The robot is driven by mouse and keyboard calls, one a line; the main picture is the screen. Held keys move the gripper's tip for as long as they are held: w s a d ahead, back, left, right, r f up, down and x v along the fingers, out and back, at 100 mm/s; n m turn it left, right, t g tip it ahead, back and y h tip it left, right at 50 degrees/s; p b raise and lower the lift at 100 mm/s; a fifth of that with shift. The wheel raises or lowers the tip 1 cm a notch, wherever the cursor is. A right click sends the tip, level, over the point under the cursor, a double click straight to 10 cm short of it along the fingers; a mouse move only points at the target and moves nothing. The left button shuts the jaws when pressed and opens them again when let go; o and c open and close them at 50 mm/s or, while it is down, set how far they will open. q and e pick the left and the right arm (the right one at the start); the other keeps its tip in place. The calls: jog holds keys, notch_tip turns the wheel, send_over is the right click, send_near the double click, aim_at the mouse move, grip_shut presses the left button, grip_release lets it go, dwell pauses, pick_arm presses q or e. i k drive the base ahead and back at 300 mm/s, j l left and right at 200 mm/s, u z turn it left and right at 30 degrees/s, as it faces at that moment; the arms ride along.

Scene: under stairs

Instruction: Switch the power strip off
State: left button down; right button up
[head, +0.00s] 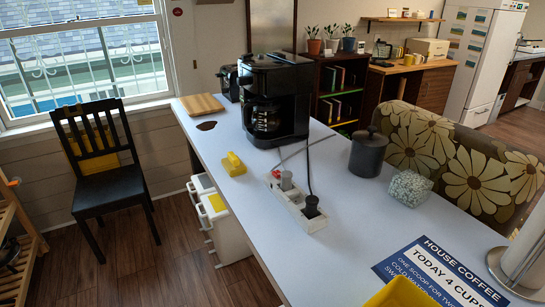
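A white power strip (296,203) lies on the white table (215,160) in front of the coffee maker. A small red part, which looks like its switch (276,173), shows at its far left end. I cannot tell from here whether the switch is on or off. A grey plug (286,181) and a black plug (311,207) sit in its sockets, with cords running back toward the coffee maker. Neither of my grippers is in view.
A black coffee maker (272,100) stands behind the strip. A yellow object (233,164) is left, a dark lidded canister (368,153) and speckled block (409,189) right. A blue sign (438,277) and yellow container (400,293) are near.

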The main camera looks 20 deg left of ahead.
aim_at(277, 173)
jog(key=i+j+z, duration=0.1)
jog(key=j, duration=2)
